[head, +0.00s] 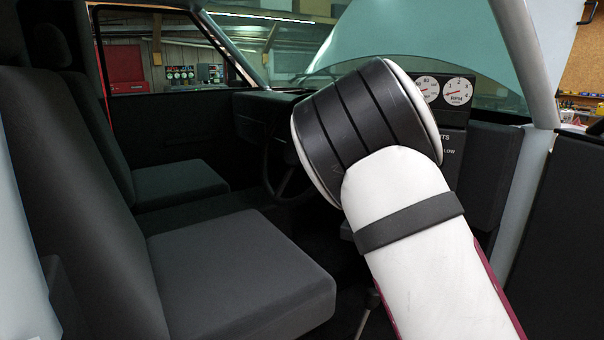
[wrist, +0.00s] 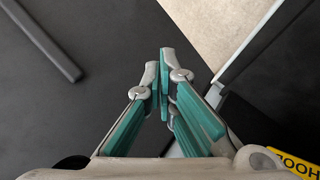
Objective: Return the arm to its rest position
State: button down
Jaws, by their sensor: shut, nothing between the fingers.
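My gripper (wrist: 164,88) shows in the wrist view with its teal-lined fingers closed together at the tips and nothing between them. It points at a dark surface below and a pale patch of floor at the upper right. In the head view my white and black arm fills the right middle, inside the open side of a pickup cab. My gripper is hidden in that view.
A dark grey seat (head: 225,270) is left of my arm, with a second seat (head: 175,180) beyond it. The steering wheel (head: 285,155) is partly hidden behind my arm. Round gauges (head: 457,91) sit on the dash. A pale pillar (head: 535,60) stands at the right.

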jog(key=s+a+r+n+t+y, duration=0.6)
jog(key=s+a+r+n+y, duration=0.1)
jog(key=s+a+r, duration=1.1)
jog(key=shift+s+a+r+n+y, duration=0.4)
jog(key=shift+s+a+y, duration=0.15)
jog(key=shift+s, duration=0.35)
dwell(0.7)
